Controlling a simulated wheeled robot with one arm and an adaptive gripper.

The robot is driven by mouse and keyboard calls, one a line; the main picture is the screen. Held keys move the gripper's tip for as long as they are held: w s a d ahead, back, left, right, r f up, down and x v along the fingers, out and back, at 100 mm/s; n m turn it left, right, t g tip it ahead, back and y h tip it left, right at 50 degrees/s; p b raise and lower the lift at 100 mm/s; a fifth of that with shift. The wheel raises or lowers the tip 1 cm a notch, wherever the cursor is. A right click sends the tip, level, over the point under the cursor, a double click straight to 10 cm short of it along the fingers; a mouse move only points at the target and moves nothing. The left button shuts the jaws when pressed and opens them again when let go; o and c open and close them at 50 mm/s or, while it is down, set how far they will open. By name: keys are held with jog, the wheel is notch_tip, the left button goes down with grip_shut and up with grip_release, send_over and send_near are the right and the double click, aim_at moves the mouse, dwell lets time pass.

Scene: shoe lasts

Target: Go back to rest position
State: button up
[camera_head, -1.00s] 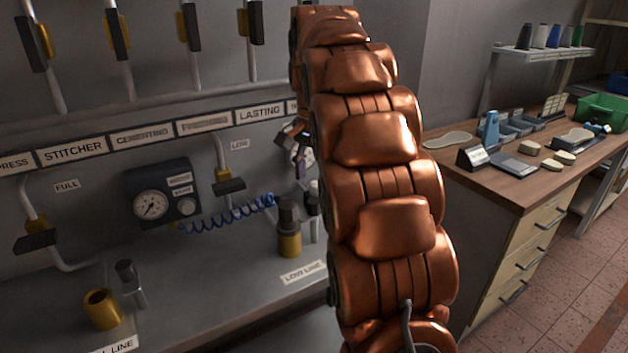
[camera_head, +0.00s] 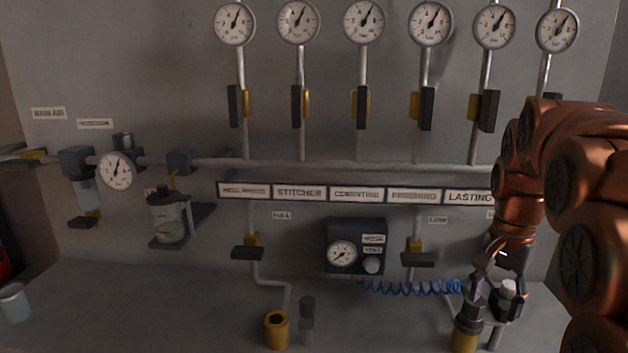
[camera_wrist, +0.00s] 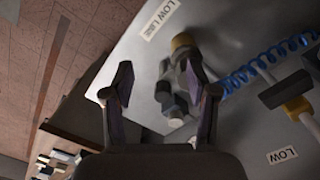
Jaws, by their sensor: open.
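My gripper (camera_head: 493,290) is at the lower right in the head view, in front of the grey panel and close to the yellow-and-dark fitting (camera_head: 465,330). It is open, with its two dark fingers spread and nothing between them in the wrist view (camera_wrist: 162,88). Beyond the fingertips the wrist view shows dark fittings on the grey bench (camera_wrist: 150,60) by the LOW LINE label (camera_wrist: 160,18). I cannot tell whether a finger touches a fitting. My copper arm fills the right side of the head view.
The panel carries gauges (camera_head: 364,22), valves and pipes. A blue coiled hose (camera_head: 410,288) hangs left of my gripper from a dark regulator box (camera_head: 355,247). A yellow socket (camera_head: 277,330) stands at the bench's front. The bench's left part (camera_head: 130,310) is mostly clear.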

jog(key=s+a+f+n+p, duration=0.2)
jog(key=s+a+n, duration=0.1)
jog(key=s, duration=0.5)
jog(key=s+a+f+n+g+p, duration=0.1)
jog(key=s+a+f+n+p, duration=0.1)
jog(key=s+a+n, duration=0.2)
jog(key=s+a+f+n+p, duration=0.2)
jog(key=s+a, duration=0.4)
jog(key=s, duration=0.7)
jog(key=shift+a+f+n, duration=0.2)
jog(key=shift+n, duration=0.6)
